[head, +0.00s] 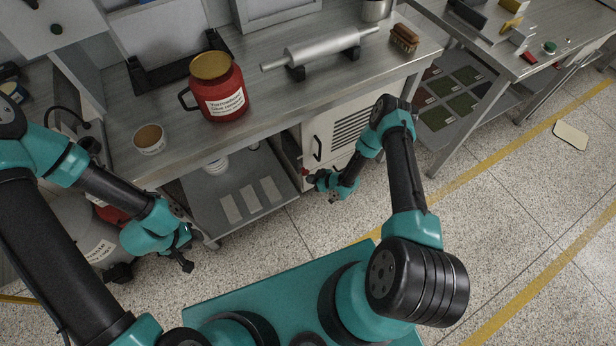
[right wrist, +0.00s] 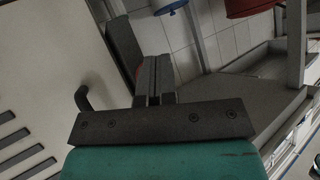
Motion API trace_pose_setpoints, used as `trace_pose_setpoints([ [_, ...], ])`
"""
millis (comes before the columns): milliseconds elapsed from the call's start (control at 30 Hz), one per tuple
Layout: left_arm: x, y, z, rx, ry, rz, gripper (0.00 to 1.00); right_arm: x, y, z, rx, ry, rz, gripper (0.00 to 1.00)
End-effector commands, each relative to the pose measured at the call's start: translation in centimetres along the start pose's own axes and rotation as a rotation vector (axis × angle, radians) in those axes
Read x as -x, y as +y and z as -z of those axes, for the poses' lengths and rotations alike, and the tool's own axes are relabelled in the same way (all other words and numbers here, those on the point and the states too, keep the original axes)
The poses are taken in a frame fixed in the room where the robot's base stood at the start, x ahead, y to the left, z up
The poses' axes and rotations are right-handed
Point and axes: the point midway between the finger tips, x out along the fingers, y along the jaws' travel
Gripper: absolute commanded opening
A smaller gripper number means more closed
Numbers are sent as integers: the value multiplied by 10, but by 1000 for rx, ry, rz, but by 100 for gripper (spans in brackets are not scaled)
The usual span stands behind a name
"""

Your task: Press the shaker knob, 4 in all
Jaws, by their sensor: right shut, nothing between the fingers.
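A cream cabinet (head: 350,118) with dark vent slots and a black handle stands under the workbench. A small red part (head: 305,171), which looks like the knob, shows low at its left edge. My right gripper (head: 313,179) is at that edge, close to the red part. In the right wrist view the right gripper (right wrist: 153,80) is shut and empty, and a bit of red (right wrist: 139,72) shows just beside the fingers, mostly hidden. Whether they touch is unclear. My left gripper (head: 187,266) hangs left of the lower shelf, away from the cabinet.
On the workbench (head: 270,105) stand a red jug (head: 215,100), a paper cup (head: 149,139), a roller on a stand (head: 320,47) and a brush (head: 404,38). In the right wrist view the black handle (right wrist: 84,97) juts out left of my gripper.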

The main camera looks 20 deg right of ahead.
Motion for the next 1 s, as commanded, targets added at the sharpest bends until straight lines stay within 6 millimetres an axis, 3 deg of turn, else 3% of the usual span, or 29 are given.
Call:
trace_pose_setpoints([
  [1000,0,0,0,0,0,0,39,-7,6,6,2,1,0,0],
])
